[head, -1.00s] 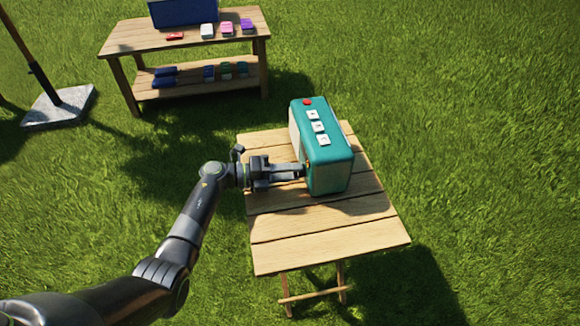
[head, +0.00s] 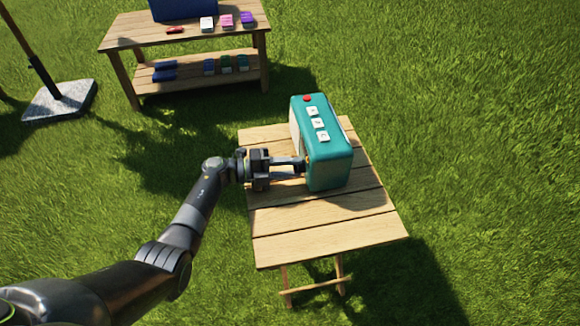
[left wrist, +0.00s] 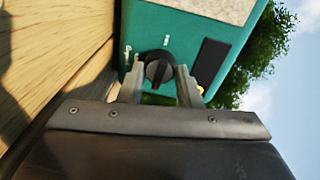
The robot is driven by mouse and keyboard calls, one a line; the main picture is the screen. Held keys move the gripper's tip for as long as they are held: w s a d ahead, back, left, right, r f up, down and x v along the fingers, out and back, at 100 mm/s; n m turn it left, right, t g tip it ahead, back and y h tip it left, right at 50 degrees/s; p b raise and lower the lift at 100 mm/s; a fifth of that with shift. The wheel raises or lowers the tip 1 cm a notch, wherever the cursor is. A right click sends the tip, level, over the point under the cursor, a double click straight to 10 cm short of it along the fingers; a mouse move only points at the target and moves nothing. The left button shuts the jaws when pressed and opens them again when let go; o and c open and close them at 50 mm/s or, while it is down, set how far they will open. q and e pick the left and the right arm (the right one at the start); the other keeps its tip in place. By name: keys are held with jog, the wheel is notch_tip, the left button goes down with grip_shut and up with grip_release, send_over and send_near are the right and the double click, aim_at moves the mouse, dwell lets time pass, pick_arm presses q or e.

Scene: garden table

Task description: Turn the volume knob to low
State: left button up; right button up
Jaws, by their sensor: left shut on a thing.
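A teal radio (head: 328,160) stands on the small slatted wooden table (head: 330,235), with a red button and several white buttons on its top. Its black volume knob (left wrist: 158,68) is on the front face, which shows in the left wrist view; small white marks lie around it. The knob is hidden in the head view. My left gripper (head: 300,163) reaches in from the left to the radio's front. In the left wrist view its two fingers (left wrist: 160,78) sit on either side of the knob, shut on it. My right gripper is not in view.
A larger wooden table (head: 130,38) with a blue box and several small items stands at the back left. A pole on a stone base (head: 60,102) is at the far left. The front of the small table is clear, with grass around it.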

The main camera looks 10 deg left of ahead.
pick_arm(q)
jog(key=o, duration=1)
jog(key=shift+a, duration=0.15)
jog(key=v, duration=1.7)
jog(key=shift+a, duration=0.1)
